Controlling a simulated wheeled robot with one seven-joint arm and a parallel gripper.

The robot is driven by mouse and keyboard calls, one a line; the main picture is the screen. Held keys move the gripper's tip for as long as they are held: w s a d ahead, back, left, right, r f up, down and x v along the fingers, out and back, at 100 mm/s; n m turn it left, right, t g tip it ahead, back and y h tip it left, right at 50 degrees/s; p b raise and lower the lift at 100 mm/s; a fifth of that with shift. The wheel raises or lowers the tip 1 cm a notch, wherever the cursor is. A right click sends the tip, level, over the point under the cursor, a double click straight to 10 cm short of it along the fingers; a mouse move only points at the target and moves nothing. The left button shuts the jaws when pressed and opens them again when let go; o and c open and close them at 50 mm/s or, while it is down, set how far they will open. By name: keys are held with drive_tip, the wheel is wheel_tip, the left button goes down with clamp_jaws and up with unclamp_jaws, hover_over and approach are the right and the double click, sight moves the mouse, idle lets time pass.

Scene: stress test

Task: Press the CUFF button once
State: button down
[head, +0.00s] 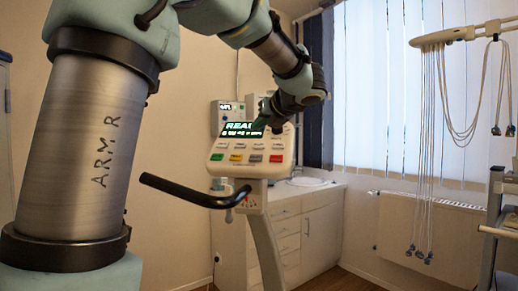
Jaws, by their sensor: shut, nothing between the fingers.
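A cream console (214,168) stands on a post in the middle of the head view. Its dark display (236,131) shows large letters "REA", and the rest is covered by my gripper. Below the display are a row of pale buttons (237,145) and a lower row with a green button (217,157) at left and a red button (276,159) at right. The labels are too small to read, so I cannot tell which is CUFF. My gripper (261,124) is shut and empty, reaching down in front of the display's right part. I cannot tell whether it touches the console.
A black handlebar (190,192) sticks out left below the console. A white cabinet (318,225) with drawers stands behind. Cables (430,150) hang from a rail at right, before a radiator (440,218) and window blinds. A rack (497,215) stands at the right edge.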

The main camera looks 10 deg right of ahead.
sight(255, 144)
drive_tip(key=shift+w+d+f+b, duration=0.25)
drive_tip(key=shift+w+f+b, duration=0.15)
drive_tip(key=shift+w+f, duration=0.25)
drive_tip(key=shift+w+d+f+b, duration=0.2)
drive_tip(key=shift+w+f+b, duration=0.25)
drive_tip(key=shift+f, duration=0.4)
drive_tip(key=shift+f, duration=0.1)
idle(0.9)
drive_tip(key=shift+w+d+f+b, duration=0.1)
drive_tip(key=shift+w+f+b, duration=0.15)
drive_tip(key=shift+b, duration=0.1)
drive_tip(key=shift+w+d+f+b, duration=0.1)
drive_tip(key=shift+w+f+b, duration=0.05)
drive_tip(key=shift+f+b, duration=0.15)
idle(0.6)
idle(0.3)
drive_tip(key=shift+s+a+r, duration=0.2)
drive_tip(key=shift+s+r, duration=0.2)
drive_tip(key=shift+r, duration=0.2)
drive_tip(key=shift+s+a+r+p, duration=0.2)
drive_tip(key=shift+s+r, duration=0.3)
drive_tip(key=shift+r, duration=0.15)
drive_tip(key=shift+s+a+r+p, duration=0.2)
drive_tip(key=shift+s+r, duration=0.25)
drive_tip(key=shift+r, duration=0.25)
drive_tip(key=shift+s+a+r+p, duration=0.2)
drive_tip(key=shift+s+r, duration=0.3)
drive_tip(key=shift+r, duration=0.15)
